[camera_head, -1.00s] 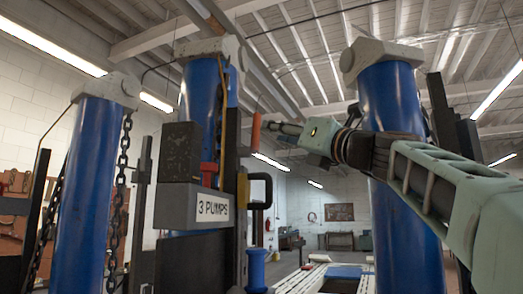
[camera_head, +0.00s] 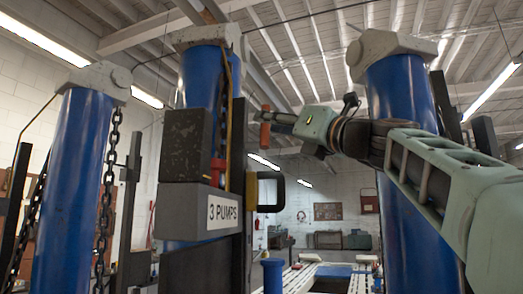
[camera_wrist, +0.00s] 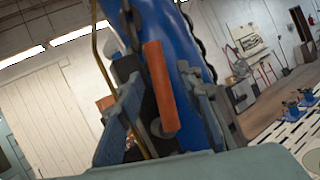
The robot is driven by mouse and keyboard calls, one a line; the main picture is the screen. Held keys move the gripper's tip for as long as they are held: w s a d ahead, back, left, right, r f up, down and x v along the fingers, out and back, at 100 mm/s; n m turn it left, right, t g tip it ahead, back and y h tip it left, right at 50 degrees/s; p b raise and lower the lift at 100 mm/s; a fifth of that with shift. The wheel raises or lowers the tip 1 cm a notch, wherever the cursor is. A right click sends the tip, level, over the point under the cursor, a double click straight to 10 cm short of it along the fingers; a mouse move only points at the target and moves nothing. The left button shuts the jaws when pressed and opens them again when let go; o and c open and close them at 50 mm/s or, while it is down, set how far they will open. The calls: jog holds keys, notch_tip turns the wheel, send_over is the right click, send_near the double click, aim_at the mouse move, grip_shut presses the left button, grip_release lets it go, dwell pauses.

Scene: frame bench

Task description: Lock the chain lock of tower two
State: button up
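An orange-red handle (camera_head: 265,133), a short upright cylinder, stands by the middle blue tower (camera_head: 202,90). In the wrist view the handle (camera_wrist: 161,85) is slightly tilted, between the two fingers of my gripper (camera_wrist: 163,92). Gaps show on both sides, so my gripper is open around or just short of it; the depth is unclear. In the head view my gripper (camera_head: 276,117) reaches in from the right, its tips at the handle. A chain (camera_wrist: 191,35) hangs along the blue column in the wrist view. Which column is tower two is not marked.
A grey box labelled "3 PUMPS" (camera_head: 205,212) and a black handle (camera_head: 271,192) are below my gripper. Blue towers stand left (camera_head: 72,180) and right (camera_head: 398,90), with a chain (camera_head: 107,190) on the left one. Open floor and benches lie behind.

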jog(key=shift+w+a+r, duration=0.1)
jog(key=shift+w+a, duration=0.05)
jog(key=shift+w, duration=0.05)
dwell(0.3)
grip_shut()
